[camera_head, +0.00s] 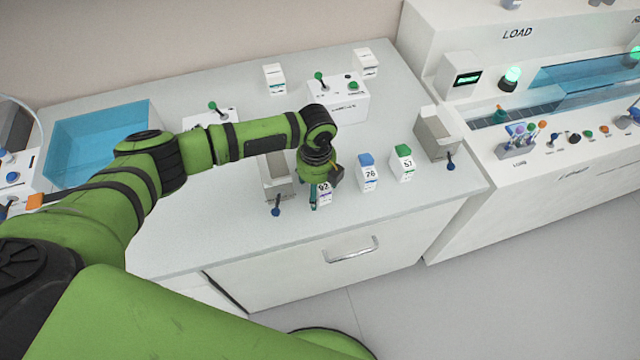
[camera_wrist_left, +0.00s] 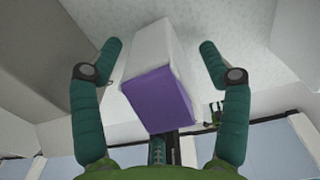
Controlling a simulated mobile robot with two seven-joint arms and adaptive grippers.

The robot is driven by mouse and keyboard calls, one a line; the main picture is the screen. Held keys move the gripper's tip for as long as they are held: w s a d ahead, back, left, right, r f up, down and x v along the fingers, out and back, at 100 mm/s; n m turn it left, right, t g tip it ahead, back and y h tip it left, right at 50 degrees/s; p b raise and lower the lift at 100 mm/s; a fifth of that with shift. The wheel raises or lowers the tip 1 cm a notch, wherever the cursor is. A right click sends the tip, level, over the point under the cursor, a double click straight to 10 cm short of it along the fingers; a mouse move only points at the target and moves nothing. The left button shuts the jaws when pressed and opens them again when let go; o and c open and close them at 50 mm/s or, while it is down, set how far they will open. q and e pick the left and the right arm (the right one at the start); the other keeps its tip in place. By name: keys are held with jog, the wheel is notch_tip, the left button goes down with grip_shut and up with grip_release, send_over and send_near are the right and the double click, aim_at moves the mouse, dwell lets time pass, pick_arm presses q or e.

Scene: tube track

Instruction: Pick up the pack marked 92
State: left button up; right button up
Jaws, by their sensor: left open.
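The pack marked 92 (camera_head: 324,191) stands on the counter near its front edge, partly hidden by my left gripper above it. In the left wrist view the pack (camera_wrist_left: 158,75) is a white box with a purple face. My left gripper (camera_head: 318,192) comes down over the pack from above. In the left wrist view its two teal fingers (camera_wrist_left: 162,48) are open, one on each side of the pack, with a visible gap on both sides. My right gripper is not in view.
To the right stand a pack marked 76 (camera_head: 367,173) with a blue top and one marked 57 (camera_head: 402,163) with a green top.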

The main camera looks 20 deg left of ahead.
pick_arm(q)
jog(key=c, duration=1.3)
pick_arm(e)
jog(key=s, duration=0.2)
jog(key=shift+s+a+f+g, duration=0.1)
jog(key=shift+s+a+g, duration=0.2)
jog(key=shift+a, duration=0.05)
pick_arm(q)
jog(key=shift+r, duration=0.1)
